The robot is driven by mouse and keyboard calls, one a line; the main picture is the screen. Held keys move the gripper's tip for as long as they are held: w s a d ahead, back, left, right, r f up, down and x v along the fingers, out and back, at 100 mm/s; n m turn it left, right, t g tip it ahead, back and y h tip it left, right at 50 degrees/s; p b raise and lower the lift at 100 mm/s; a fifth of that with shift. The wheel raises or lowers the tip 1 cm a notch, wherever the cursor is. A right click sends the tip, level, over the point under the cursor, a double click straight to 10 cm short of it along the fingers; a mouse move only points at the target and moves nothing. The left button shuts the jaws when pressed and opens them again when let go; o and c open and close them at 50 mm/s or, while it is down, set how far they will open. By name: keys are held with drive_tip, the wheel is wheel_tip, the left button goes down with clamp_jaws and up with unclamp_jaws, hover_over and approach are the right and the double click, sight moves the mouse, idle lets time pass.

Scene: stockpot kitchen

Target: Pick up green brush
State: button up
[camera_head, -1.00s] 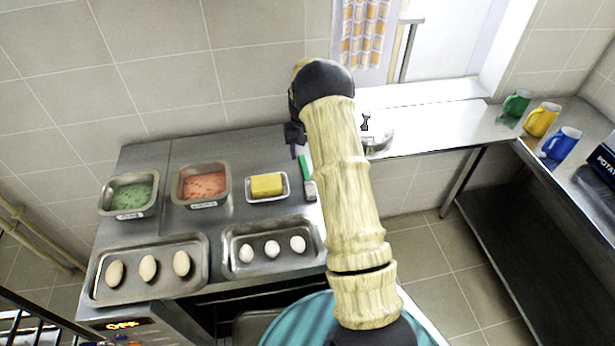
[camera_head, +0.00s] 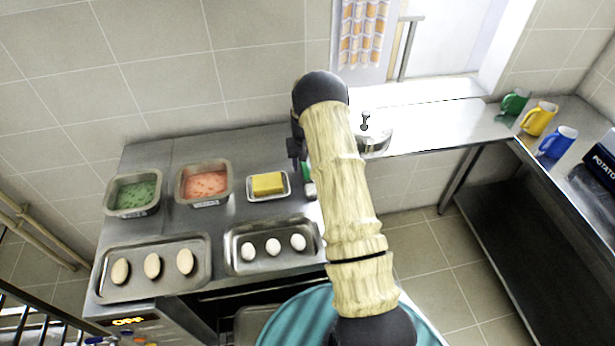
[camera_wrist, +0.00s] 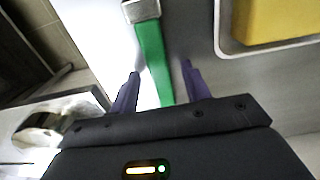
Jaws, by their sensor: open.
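The green brush (camera_wrist: 152,62) lies on the steel counter, with its green handle running between my gripper's two purple fingers in the wrist view. Its grey head (camera_wrist: 141,10) is at the top edge of that view. My gripper (camera_wrist: 160,82) is open, with a finger on each side of the handle and a gap on both sides. In the head view, the brush (camera_head: 309,188) shows only partly beside the butter dish, and my arm hides the rest. My fingers are mostly hidden there behind the arm's dark end.
A dish of yellow butter (camera_head: 267,184) stands just left of the brush. Trays of white eggs (camera_head: 273,246) and brown eggs (camera_head: 152,265) lie in front. Green, yellow and blue mugs (camera_head: 540,118) are far right.

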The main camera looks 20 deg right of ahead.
sight(305, 166)
idle(0.3)
clamp_jaws()
drive_tip(key=shift+r, duration=0.1)
wheel_tip(305, 166, up, 10)
drive_tip(key=b, duration=0.3)
idle(0.6)
